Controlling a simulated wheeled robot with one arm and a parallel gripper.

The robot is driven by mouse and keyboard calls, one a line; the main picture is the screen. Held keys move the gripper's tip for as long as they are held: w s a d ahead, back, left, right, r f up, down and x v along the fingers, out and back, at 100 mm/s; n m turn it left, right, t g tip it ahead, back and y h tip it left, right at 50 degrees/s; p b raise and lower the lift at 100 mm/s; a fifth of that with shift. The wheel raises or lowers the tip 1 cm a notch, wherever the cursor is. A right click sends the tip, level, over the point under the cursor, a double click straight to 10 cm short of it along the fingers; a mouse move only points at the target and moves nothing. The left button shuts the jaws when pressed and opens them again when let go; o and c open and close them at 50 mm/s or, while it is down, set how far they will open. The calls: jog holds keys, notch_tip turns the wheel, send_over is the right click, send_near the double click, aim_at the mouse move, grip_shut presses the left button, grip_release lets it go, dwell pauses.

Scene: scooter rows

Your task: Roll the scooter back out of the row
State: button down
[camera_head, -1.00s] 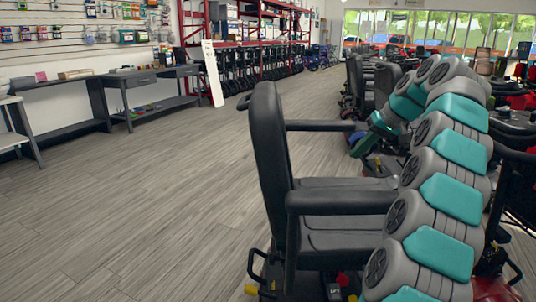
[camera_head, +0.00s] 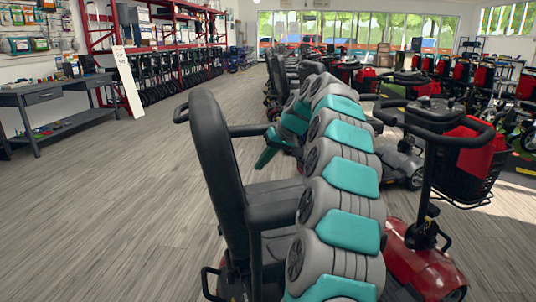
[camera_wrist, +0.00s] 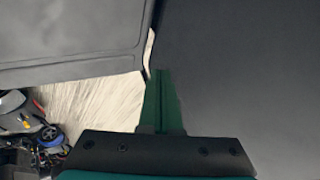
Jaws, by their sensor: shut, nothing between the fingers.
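The nearest scooter has a black seat with a tall backrest (camera_head: 218,150), seen side-on at lower centre. A red body (camera_head: 425,270), black handlebar (camera_head: 440,128) and front basket (camera_head: 465,182) show to its right, apparently the same scooter. My grey and teal arm crosses in front and hides much of the seat. My gripper (camera_head: 262,164) is beyond the seat, low by the armrest. In the wrist view my green fingers (camera_wrist: 161,95) are together and empty, pointing at a gap between two dark padded surfaces. Whether they touch either is unclear.
A row of scooters (camera_head: 285,85) runs away behind the nearest one, with more scooters at right. Wide bare floor (camera_head: 110,200) lies to the left. A workbench (camera_head: 50,105) and red shelving (camera_head: 160,30) with wheeled walkers line the left wall.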

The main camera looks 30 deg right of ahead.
jog(key=w+a+f, duration=0.2)
jog(key=a+f, duration=0.1)
jog(key=a, duration=0.2)
jog(key=shift+p, duration=0.3)
